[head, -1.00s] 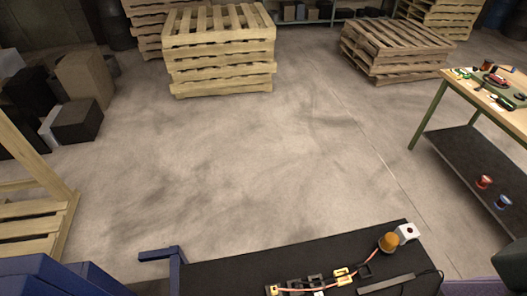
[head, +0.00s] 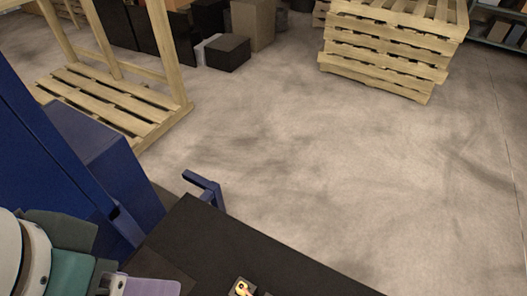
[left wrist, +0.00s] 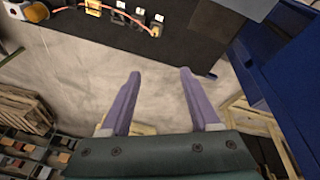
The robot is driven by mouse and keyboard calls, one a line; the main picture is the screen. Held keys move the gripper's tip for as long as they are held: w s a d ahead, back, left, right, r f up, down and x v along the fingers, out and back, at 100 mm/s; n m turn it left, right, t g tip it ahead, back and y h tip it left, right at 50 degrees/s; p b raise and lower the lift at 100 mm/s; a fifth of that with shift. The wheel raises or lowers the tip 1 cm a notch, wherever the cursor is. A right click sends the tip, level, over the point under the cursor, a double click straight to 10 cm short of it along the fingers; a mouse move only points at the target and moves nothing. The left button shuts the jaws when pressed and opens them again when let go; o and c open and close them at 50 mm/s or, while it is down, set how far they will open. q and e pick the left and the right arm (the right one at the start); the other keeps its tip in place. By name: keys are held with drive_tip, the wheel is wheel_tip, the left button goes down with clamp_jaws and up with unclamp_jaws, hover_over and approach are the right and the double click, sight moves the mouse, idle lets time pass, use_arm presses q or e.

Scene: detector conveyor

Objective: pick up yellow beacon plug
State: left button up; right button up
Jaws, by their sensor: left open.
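In the left wrist view my left gripper (left wrist: 160,72) is open, its two purple fingers apart with only floor between them. A yellow plug (left wrist: 155,31) on a pinkish cable lies on the black conveyor top (left wrist: 205,40), beyond the fingertips and apart from them. Another yellow piece (left wrist: 93,8) is farther left along the cable. The orange beacon (left wrist: 12,13) is at the top left corner. I cannot tell which yellow piece is the beacon plug. In the head view one yellow plug (head: 242,288) shows at the bottom edge. My right gripper is not in view.
A blue bracket (head: 203,186) stands at the conveyor's corner, beside a tall blue structure (head: 95,165). Wooden pallets (head: 385,50) and dark boxes (head: 228,52) stand on the floor behind. The floor between is clear.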

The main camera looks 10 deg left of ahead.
use_arm(q)
drive_tip(key=w+d+f+n+g+b, duration=0.1)
drive_tip(key=w+d+f+n+b, duration=0.2)
drive_tip(key=f+b, duration=0.55)
drive_tip(key=w+d+f+n+g+b, duration=0.1)
drive_tip(key=w+d+f+n+b, duration=0.15)
drive_tip(key=f+b, duration=0.6)
drive_tip(key=n+g+y+b, duration=0.1)
drive_tip(key=n+b, duration=0.3)
drive_tip(key=n, duration=0.3)
hover_over(241, 287)
drive_tip(key=f, duration=0.9)
drive_tip(key=shift+d, duration=0.2)
drive_tip(key=shift+w+a+f+n, duration=0.1)
drive_tip(key=shift+w+f+n, duration=0.05)
drive_tip(key=shift+f+n, duration=0.1)
wheel_tip(241, 287, down, 5)
drive_tip(key=shift+r+b, duration=0.2)
drive_tip(key=shift+b, duration=0.45)
wheel_tip(241, 287, down, 5)
drive_tip(key=shift+r+b, duration=0.1)
drive_tip(key=shift+b, duration=0.7)
clamp_jaws()
